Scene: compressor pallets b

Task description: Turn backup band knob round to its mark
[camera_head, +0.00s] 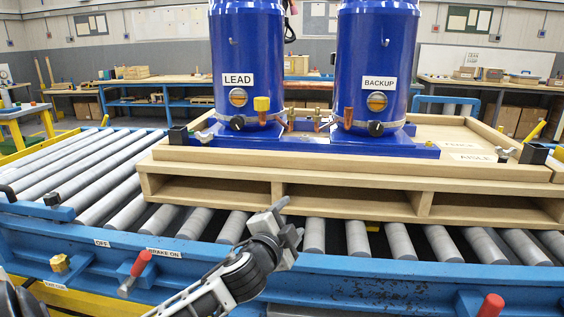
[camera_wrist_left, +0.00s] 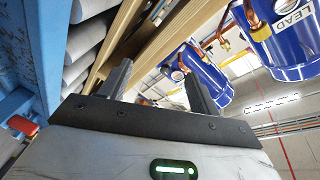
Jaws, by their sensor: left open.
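The blue BACKUP tank (camera_head: 375,50) stands upright on the right of a blue base (camera_head: 300,143). Its small black band knob (camera_head: 376,128) sits low on the front, below a round sight glass (camera_head: 377,101). The knob's pointer and mark are too small to read. My left gripper (camera_head: 277,218) is open and empty, in front of the pallet and over the rollers, below and left of the knob and well apart from it. In the left wrist view its two dark fingers (camera_wrist_left: 160,85) are spread, with blue tanks beyond. My right gripper is not in view.
The blue LEAD tank (camera_head: 247,55), with its own black knob (camera_head: 237,123) and a yellow valve cap (camera_head: 261,104), stands left of BACKUP. A wooden pallet (camera_head: 278,190) carries the base on a roller conveyor (camera_head: 95,185). Red-handled levers (camera_head: 141,263) stick up from the blue front rail.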

